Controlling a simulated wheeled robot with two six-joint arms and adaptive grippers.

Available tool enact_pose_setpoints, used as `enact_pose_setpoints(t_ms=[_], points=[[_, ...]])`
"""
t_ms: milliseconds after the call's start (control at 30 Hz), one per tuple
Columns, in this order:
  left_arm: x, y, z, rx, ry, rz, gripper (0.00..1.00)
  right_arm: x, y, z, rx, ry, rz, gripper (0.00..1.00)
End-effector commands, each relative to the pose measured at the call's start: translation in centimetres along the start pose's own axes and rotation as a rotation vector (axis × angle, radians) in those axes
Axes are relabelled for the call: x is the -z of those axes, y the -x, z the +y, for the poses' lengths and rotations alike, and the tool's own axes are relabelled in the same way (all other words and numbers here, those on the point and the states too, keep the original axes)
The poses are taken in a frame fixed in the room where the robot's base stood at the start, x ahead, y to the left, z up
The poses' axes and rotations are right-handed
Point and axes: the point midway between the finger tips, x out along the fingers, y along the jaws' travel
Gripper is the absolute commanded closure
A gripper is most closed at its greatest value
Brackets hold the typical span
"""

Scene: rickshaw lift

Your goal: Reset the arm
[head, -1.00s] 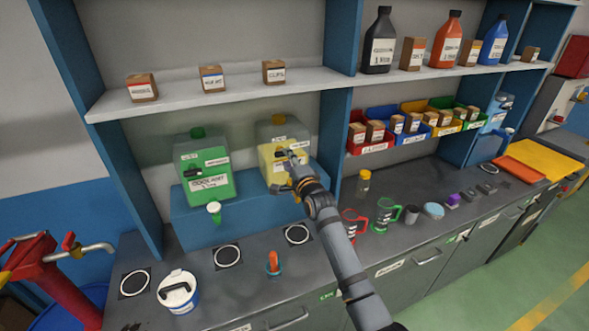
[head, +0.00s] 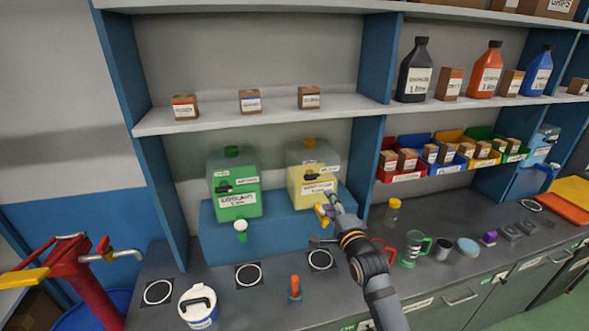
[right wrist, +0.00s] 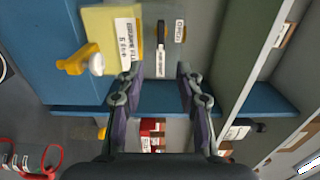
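My right arm reaches in from the bottom right of the head view. Its gripper (head: 332,200) is just in front of the lower right of the jug of yellow liquid (head: 308,178), beside the jug's yellow tap (head: 321,214). In the right wrist view the gripper (right wrist: 157,78) has its two dark fingers spread with an empty gap between them. The yellow jug (right wrist: 98,28) and its yellow tap (right wrist: 78,60) lie left of the fingers there, apart from them. My left gripper is in neither view.
A jug of green liquid (head: 234,192) stands left of the yellow one on a blue step (head: 270,232). Coloured bins (head: 432,168) and mugs (head: 412,248) are to the right. A white-lidded tub (head: 198,306) and an orange-handled item (head: 295,288) stand on the counter.

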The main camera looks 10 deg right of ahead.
Motion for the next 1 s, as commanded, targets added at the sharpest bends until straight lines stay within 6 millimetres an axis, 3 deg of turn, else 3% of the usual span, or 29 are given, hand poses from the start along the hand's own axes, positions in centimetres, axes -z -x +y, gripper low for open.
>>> enact_pose_setpoints(t_ms=[67,167,300,400,600,800,1000], points=[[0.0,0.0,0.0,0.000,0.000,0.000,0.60,-0.1,0.7,1.4,-0.048,0.057,0.000,0.64],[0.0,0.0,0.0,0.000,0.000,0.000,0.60,-0.2,3.7,5.8,-0.219,0.281,-0.024,0.64],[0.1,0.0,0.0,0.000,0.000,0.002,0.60,-0.4,11.2,13.0,-0.542,0.722,-0.177,0.64],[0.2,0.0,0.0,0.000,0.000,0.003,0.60,-0.3,16.1,16.2,-0.702,0.951,-0.324,0.64],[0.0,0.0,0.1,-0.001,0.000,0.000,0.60,-0.2,24.5,19.4,-0.906,1.255,-0.631,0.64],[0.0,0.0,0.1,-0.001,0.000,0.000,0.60,-0.1,32.1,20.7,-1.024,1.458,-0.962,0.64],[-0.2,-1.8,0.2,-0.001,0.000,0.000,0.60,0.7,30.5,29.3,-1.046,1.439,-0.973,0.64]])
